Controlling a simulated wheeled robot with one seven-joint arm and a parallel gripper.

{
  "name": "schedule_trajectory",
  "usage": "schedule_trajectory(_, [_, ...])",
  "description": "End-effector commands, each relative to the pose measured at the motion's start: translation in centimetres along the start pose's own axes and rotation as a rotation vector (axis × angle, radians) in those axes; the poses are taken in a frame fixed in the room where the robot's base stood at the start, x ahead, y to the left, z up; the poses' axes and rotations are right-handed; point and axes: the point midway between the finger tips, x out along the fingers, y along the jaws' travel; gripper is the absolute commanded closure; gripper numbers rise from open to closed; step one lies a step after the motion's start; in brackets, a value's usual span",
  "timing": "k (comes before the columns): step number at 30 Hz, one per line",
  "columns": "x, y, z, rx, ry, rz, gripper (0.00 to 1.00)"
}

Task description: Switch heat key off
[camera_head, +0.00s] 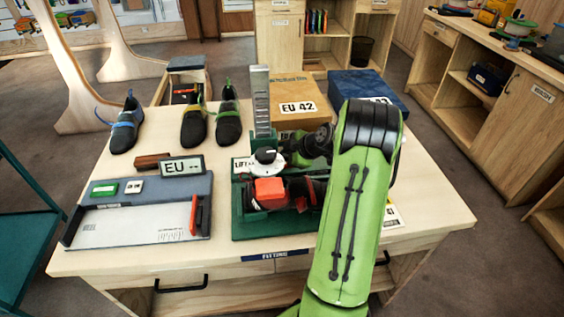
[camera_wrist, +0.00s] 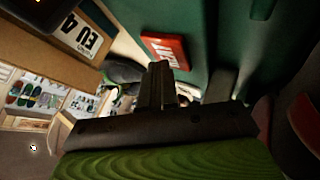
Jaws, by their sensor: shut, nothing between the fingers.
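A red key (camera_wrist: 167,50) with white lettering sits on a green panel (camera_wrist: 215,45) in the wrist view; I take it for the heat key. Its lettering is too blurred to read surely, and I cannot tell its switch position. My gripper (camera_wrist: 160,68) is shut and empty, its tips just below the key in that picture; I cannot tell whether they touch it. In the head view my gripper (camera_head: 286,148) is over the back of the green fitting stand (camera_head: 275,228), beside a white dial (camera_head: 265,160). My arm hides the stand's right side.
An EU 42 box (camera_head: 295,103) and a blue box (camera_head: 366,88) stand behind. A foot-measuring tray (camera_head: 145,220) and several shoes are left.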

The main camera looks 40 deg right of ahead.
Motion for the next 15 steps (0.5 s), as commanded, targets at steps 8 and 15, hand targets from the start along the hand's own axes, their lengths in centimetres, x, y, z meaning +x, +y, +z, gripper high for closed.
schedule_trajectory(8, [-0.7,0.51,-0.5,-0.001,-0.001,0.0,1.0])
schedule_trajectory(15, [-1.07,0.8,-0.77,-0.002,0.0,0.001,1.0])
